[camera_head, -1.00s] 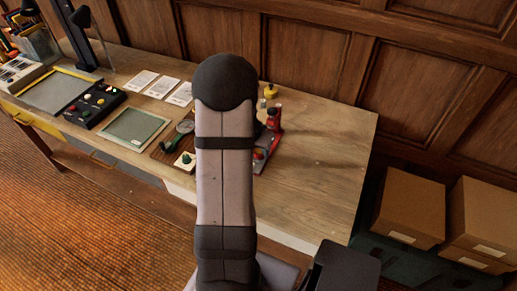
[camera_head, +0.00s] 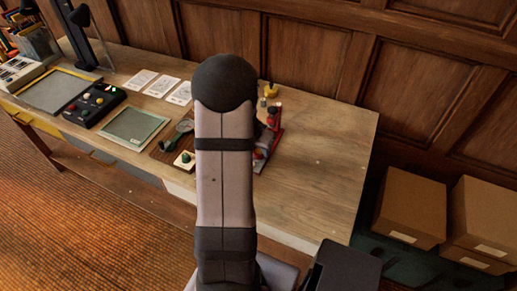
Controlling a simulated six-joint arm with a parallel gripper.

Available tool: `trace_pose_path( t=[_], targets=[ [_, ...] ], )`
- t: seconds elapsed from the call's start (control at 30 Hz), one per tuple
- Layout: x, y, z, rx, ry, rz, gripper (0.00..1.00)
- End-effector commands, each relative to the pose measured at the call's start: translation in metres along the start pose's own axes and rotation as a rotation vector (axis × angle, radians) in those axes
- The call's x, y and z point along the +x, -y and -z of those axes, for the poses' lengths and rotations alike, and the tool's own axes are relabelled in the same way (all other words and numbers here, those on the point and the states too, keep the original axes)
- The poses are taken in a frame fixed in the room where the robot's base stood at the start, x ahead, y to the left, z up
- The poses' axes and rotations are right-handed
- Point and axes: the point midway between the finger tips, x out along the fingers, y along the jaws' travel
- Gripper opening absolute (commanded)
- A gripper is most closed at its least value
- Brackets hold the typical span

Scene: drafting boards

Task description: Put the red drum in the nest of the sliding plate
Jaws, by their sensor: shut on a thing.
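My arm stands upright in the middle of the view and hides the workspace behind it, and my gripper does not show. Just right of the arm, a red fixture (camera_head: 262,154) with dark parts shows partly on the wooden table. A red upright piece (camera_head: 273,117) with a dark, pale-tipped top stands at its far end. I cannot tell whether this piece is the red drum or part of the fixture. The sliding plate and its nest cannot be made out and may be behind my arm.
A small yellow knobbed thing (camera_head: 270,90) stands behind the fixture.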

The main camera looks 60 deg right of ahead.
Motion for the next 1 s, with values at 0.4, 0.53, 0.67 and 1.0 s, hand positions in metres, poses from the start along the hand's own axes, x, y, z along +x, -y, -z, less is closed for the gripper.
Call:
trace_pose_path(
  t=[0.4,0.53,0.67,1.0],
  targets=[
    [0.0011,0.0003,0.0002,-0.001,-0.002,0.001,0.08],
    [0.0011,0.0003,0.0002,-0.001,-0.002,0.001,0.56],
    [0.0012,0.0002,0.0000,-0.001,-0.001,0.001,0.56],
    [0.0015,0.0000,-0.0005,-0.001,0.000,0.000,0.68]
  ],
)
